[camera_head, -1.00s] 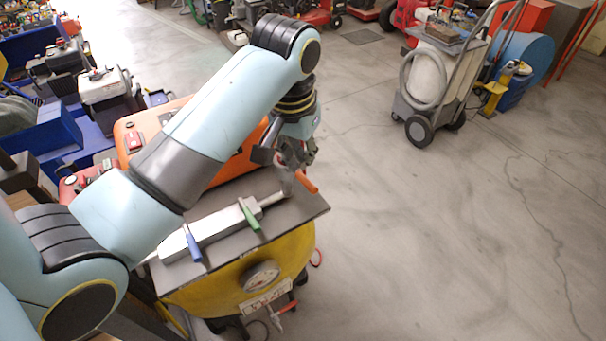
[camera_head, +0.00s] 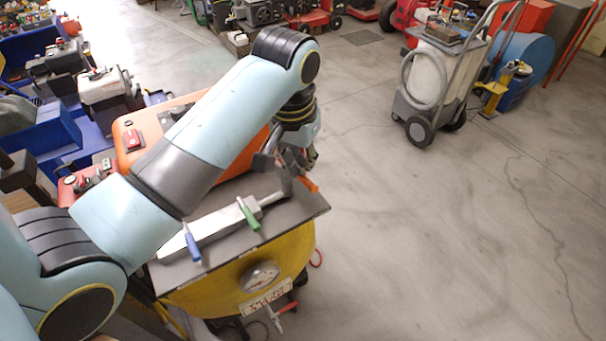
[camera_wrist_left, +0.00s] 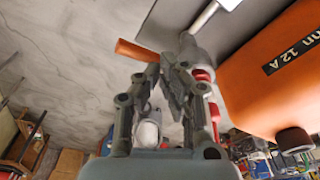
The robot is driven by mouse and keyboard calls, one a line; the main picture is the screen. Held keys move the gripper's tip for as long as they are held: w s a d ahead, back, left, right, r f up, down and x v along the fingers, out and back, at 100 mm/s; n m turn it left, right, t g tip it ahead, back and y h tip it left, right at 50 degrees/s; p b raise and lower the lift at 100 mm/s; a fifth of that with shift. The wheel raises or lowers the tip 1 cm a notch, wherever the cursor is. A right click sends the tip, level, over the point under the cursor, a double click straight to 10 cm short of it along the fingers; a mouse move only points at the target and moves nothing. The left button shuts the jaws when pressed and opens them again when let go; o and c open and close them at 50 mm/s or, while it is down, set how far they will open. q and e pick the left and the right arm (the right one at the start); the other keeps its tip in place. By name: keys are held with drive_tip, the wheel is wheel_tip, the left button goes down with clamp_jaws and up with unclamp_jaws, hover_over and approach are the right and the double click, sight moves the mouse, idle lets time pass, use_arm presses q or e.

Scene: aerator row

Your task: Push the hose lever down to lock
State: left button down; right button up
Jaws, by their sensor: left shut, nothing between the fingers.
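A grey manifold bar (camera_head: 215,224) lies on the dark top plate of a yellow machine. It carries a blue lever (camera_head: 192,244), a green lever (camera_head: 248,214) and an orange lever (camera_head: 310,185) at its far right end. No readable label shows which is the hose lever. My left gripper (camera_head: 293,177) is shut and empty, right at the orange lever and partly covering its inner end. In the left wrist view the shut fingertips (camera_wrist_left: 165,72) are close by the orange lever (camera_wrist_left: 137,50); I cannot tell whether they touch. My right gripper is not in view.
The yellow machine (camera_head: 285,262) has a gauge on its front. An orange machine (camera_head: 138,128) stands close behind the bar, under my left arm. A wheeled cart (camera_head: 428,85) stands at the back right. The floor to the right is clear.

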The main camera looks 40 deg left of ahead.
sight(300, 178)
use_arm(q)
drive_tip(key=shift+f+b, duration=0.8)
drive_tip(key=shift+f, duration=1.35)
drive_tip(key=r+p, duration=0.3)
drive_tip(key=shift+s+d+r, duration=0.1)
drive_tip(key=shift+s+d, duration=0.05)
drive_tip(key=shift+d, duration=0.05)
drive_tip(key=shift+d+r, duration=0.15)
drive_tip(key=shift+r, duration=0.5)
drive_tip(key=shift+s+d+r, duration=0.1)
drive_tip(key=shift+d+r, duration=0.1)
drive_tip(key=shift+r, duration=0.9)
drive_tip(key=shift+s+d+r, duration=0.1)
drive_tip(key=shift+d+r, duration=0.05)
drive_tip(key=shift+r, duration=0.95)
drive_tip(key=shift+s+d+r, duration=0.1)
drive_tip(key=shift+d+r, duration=0.1)
drive_tip(key=shift+r, duration=0.9)
